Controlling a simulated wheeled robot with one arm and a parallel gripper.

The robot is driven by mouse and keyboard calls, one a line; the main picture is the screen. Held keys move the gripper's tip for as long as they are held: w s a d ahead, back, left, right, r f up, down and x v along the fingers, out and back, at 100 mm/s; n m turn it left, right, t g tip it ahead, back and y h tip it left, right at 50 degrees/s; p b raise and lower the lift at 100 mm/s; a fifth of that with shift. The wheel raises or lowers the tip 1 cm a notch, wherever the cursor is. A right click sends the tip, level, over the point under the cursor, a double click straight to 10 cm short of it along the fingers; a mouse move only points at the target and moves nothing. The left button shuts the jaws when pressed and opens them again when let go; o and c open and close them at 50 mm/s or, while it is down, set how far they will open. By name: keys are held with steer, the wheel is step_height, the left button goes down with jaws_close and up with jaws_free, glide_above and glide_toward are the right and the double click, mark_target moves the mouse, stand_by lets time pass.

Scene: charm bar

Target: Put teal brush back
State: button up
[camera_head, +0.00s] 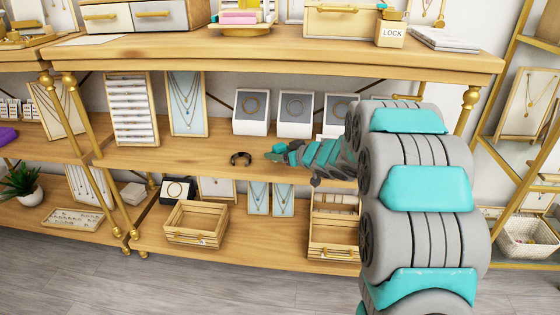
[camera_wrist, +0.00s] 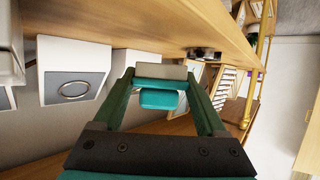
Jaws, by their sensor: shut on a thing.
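My gripper (camera_head: 280,153) reaches in at the middle shelf (camera_head: 185,158) of the wooden display unit, in front of the white jewelry boxes. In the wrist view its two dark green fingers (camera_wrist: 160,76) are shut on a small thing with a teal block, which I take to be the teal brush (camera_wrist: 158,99). A grey bar shows beside the teal part, between the fingertips. In the head view the brush cannot be told apart from my teal and grey gripper. Whether it touches the shelf is unclear.
Several white boxes (camera_head: 251,112) stand behind. The wooden tabletop (camera_head: 270,49) overhangs the shelf. Wooden crates (camera_head: 197,223) stand below. The shelf's left front is clear.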

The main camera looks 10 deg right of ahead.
mark_target(280, 168)
steer(key=shift+f, duration=1.6)
steer(key=shift+f, duration=0.2)
steer(key=o, duration=1.3)
steer(key=shift+r, duration=0.1)
